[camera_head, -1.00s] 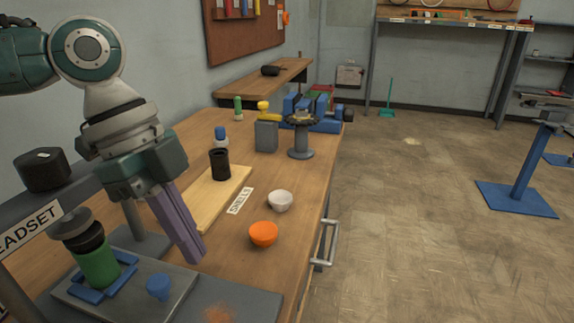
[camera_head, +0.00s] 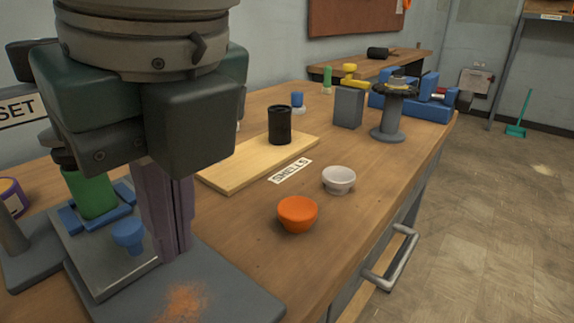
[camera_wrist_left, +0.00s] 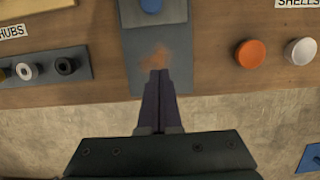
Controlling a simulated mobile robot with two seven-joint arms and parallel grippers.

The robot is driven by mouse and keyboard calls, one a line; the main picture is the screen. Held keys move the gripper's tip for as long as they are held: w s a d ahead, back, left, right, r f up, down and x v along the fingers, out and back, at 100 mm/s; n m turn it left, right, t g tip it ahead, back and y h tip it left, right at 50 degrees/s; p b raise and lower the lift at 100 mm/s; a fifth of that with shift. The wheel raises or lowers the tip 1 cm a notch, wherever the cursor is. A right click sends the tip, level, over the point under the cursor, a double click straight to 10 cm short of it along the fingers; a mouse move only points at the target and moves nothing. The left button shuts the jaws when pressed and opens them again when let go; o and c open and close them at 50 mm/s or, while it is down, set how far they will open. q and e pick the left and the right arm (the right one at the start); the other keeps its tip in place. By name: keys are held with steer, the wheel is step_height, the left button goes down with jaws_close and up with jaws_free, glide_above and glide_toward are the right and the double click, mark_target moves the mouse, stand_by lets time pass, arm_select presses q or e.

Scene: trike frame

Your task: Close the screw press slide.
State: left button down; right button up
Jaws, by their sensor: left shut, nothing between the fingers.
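The screw press slide (camera_head: 118,272) is a grey metal plate at the lower left of the head view. It carries a blue knob (camera_head: 128,233) and a blue cradle holding a green cylinder (camera_head: 92,193) with a dark top. It lies on a dark grey base (camera_head: 235,300) with an orange patch at its front. The knob also shows at the top of the wrist view (camera_wrist_left: 151,5). My left gripper (camera_head: 176,252) is shut and empty, its purple fingers pointing down just right of the knob. My right gripper is not in view.
An orange bowl (camera_head: 297,213) and a white bowl (camera_head: 339,180) stand to the right. A black cup (camera_head: 280,125) stands on a wooden board (camera_head: 225,175). A hub rack (camera_wrist_left: 45,70) lies left in the wrist view. The table's front edge is close.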

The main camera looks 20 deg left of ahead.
mark_target(146, 256)
arm_select(q)
steer(key=b+x, duration=0.2)
steer(key=x, duration=0.5)
steer(key=shift+a+f, duration=0.1)
steer(key=shift+f, duration=0.3)
steer(key=shift+w+a+r, duration=0.1)
steer(key=shift+w+a, duration=0.15)
steer(key=shift+a, duration=0.35)
steer(key=shift+w+a+r, duration=0.15)
steer(key=shift+w+a, duration=0.15)
steer(key=shift+a, duration=0.3)
steer(key=shift+w+a+r+b, duration=0.1)
steer(key=shift+w+a+b, duration=0.2)
steer(key=shift+a, duration=0.25)
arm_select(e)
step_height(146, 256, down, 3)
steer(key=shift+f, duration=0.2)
